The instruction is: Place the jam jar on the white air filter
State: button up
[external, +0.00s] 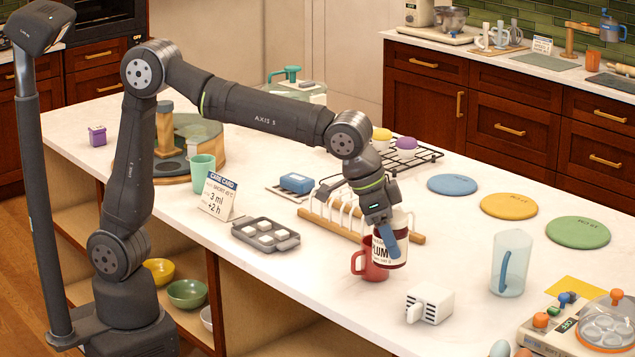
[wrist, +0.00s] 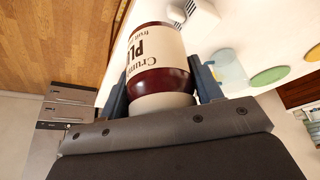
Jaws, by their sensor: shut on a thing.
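My gripper (external: 390,238) is shut on the jam jar (external: 402,222), which has a dark red body and a cream label reading "PLUM". In the wrist view the jar (wrist: 157,60) sits between the two blue fingers (wrist: 162,92). The jar appears held above the counter, in front of a red mug; its exact height is hard to tell. A small white box with a slotted grille (external: 431,302), which looks like the white air filter, stands on the counter to the lower right of the jar. Part of it shows at the top of the wrist view (wrist: 197,16).
The red mug (external: 369,266) is partly hidden by the jar. A white rack on a wooden base (external: 330,222) stands behind. A clear pitcher (external: 511,262) is right of the white box. Bare counter (external: 335,285) lies left of the box.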

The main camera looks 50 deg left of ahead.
jog(key=shift+w+a+f, duration=0.35)
jog(key=shift+w+f, duration=1.4)
jog(key=shift+w+a+f, duration=0.35)
jog(key=shift+w+f, duration=1.35)
jog(key=shift+w, duration=0.1)
jog(key=shift+w+a+f, duration=0.35)
jog(key=shift+w+f, duration=1.4)
jog(key=shift+f, duration=0.1)
jog(key=o, duration=1.4)
jog(key=shift+f, duration=0.1)
jog(key=shift+c, duration=0.2)
jog(key=v, duration=1.2)
